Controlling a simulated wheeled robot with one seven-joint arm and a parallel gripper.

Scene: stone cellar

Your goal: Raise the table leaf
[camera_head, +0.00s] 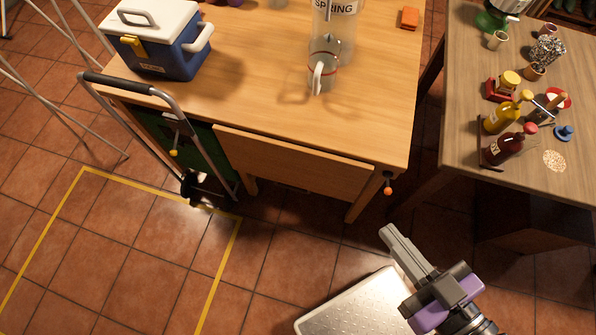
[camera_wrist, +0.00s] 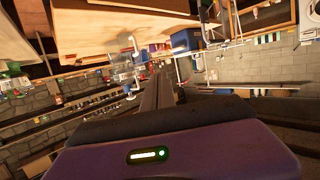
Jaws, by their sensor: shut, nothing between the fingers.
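The table leaf (camera_head: 295,165) is a wooden panel along the front edge of the wooden table (camera_head: 250,100). It hangs down below the tabletop. My gripper (camera_head: 388,233) is shut and empty, in front of and below the table's right front corner, apart from the leaf. In the wrist view the shut fingers (camera_wrist: 158,90) point ahead, with large pale wooden surfaces at the upper left; I cannot tell which of them is the leaf. An orange knob (camera_head: 388,189) hangs on a dark fitting by the table's right front corner, just above my fingertips.
On the table stand a blue and white cooler (camera_head: 165,45), a clear jug (camera_head: 322,72) and an orange block (camera_head: 409,18). A grey-handled cart frame (camera_head: 150,92) stands at the left front. A side table (camera_head: 460,100) with bottles is at right. Yellow-taped floor at lower left is clear.

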